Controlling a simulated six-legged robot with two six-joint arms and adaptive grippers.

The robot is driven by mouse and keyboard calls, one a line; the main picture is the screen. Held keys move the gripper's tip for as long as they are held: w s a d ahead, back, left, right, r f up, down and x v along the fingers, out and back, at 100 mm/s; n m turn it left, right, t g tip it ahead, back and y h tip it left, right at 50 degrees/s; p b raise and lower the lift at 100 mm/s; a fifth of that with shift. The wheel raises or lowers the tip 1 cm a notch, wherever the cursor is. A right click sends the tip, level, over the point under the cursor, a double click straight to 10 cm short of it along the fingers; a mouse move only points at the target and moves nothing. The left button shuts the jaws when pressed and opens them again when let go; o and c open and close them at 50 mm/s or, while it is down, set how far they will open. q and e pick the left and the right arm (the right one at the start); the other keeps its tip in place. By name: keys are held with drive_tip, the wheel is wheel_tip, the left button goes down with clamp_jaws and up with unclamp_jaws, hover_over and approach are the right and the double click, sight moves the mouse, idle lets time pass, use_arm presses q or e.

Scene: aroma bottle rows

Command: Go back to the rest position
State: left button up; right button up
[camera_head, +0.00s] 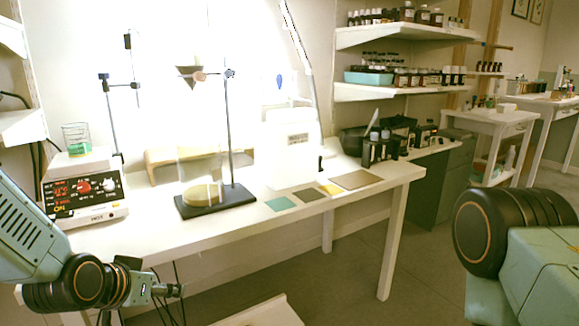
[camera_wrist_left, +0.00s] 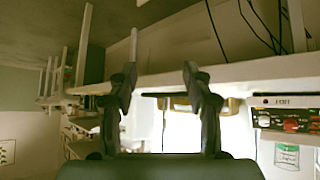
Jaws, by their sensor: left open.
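My left gripper (camera_head: 168,290) hangs low at the lower left of the head view, in front of the white table's (camera_head: 345,207) front edge. In the left wrist view its two dark fingers (camera_wrist_left: 160,75) stand apart with nothing between them. The wrist view looks toward the table and appears upside down. My right arm shows at the right edge of the head view, bent, and its gripper is out of the picture.
The table holds a hotplate (camera_head: 85,197), a clamp stand (camera_head: 228,130), coloured mats (camera_head: 279,204) and dark bottles (camera_head: 380,150). Shelves (camera_head: 400,92) with several bottles hang behind. Cables (camera_head: 175,290) hang under the table near my left gripper.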

use_arm(q)
drive_tip(key=s+f+g+p, duration=0.1)
drive_tip(key=s+f+g, duration=0.2)
drive_tip(key=s+f, duration=0.3)
drive_tip(key=s+d+f+n+g+y+p, duration=0.1)
drive_tip(key=s+f, duration=0.5)
drive_tip(key=s, duration=1.1)
drive_tip(key=s+d+f+n+g+y+p, duration=0.1)
drive_tip(key=s+f+g+p, duration=0.2)
drive_tip(key=s, duration=0.8)
wheel_tip(320, 180, down, 3)
drive_tip(key=shift+s+r+g, duration=0.1)
drive_tip(key=shift+s+g, duration=0.25)
drive_tip(key=shift+g, duration=0.65)
